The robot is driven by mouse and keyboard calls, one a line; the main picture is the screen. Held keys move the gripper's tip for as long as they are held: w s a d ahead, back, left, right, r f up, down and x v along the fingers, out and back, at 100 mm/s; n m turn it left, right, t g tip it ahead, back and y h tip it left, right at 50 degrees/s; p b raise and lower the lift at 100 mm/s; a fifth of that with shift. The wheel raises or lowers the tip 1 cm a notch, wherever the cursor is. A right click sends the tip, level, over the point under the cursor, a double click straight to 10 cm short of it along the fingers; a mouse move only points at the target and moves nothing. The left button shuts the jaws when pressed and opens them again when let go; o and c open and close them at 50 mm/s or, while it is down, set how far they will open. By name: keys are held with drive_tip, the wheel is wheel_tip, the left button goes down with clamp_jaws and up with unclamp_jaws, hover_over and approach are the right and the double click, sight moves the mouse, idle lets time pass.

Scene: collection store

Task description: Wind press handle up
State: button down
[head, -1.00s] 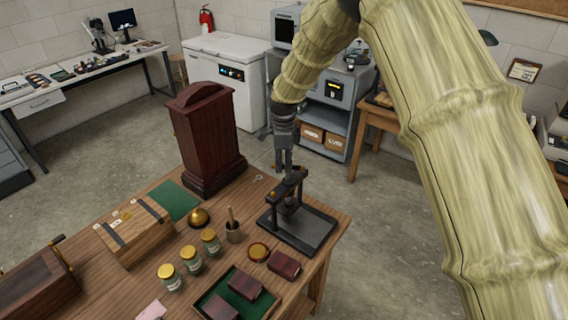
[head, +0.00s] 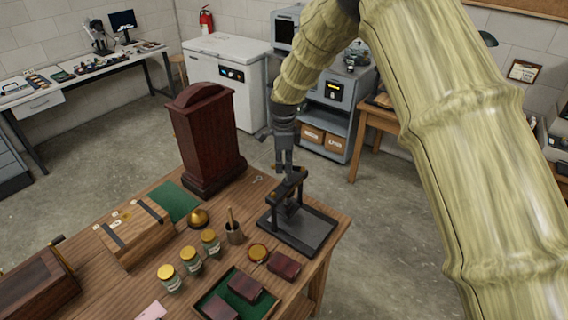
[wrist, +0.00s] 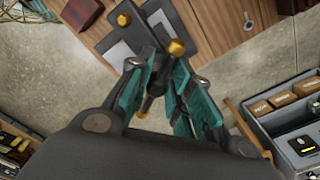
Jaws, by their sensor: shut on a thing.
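The dark press (head: 318,236) stands at the right corner of the wooden table, with a flat base and an upright frame. In the wrist view its dark top (wrist: 135,35) shows, along with a brass knob (wrist: 176,47) close by my fingers. My gripper (head: 285,168) is above the press frame, pointing down. In the wrist view its teal fingers (wrist: 160,82) are closed on the press handle (wrist: 153,90), which is mostly hidden between them. I cannot tell the handle's exact angle.
A tall dark red wooden case (head: 206,140) stands left of my gripper. A brass bell (head: 198,217), a cup with a stick (head: 233,235), several jars (head: 190,259) and a green tray (head: 262,301) are on the table. Open floor lies beyond the right edge.

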sight(284, 165)
drive_tip(key=shift+w+r, duration=0.1)
drive_tip(key=shift+r, duration=0.05)
drive_tip(key=c, duration=1.5)
unclamp_jaws()
drive_tip(key=shift+o, duration=0.2)
wheel_tip(284, 165, up, 12)
drive_tip(key=shift+c, duration=0.7)
drive_tip(key=shift+d+f+m+b, duration=0.45)
drive_tip(key=shift+d+b, duration=0.2)
drive_tip(key=shift+b, duration=0.35)
drive_tip(key=shift+d+f+m+b, duration=0.4)
drive_tip(key=shift+d+b, duration=0.2)
drive_tip(key=shift+b, duration=0.4)
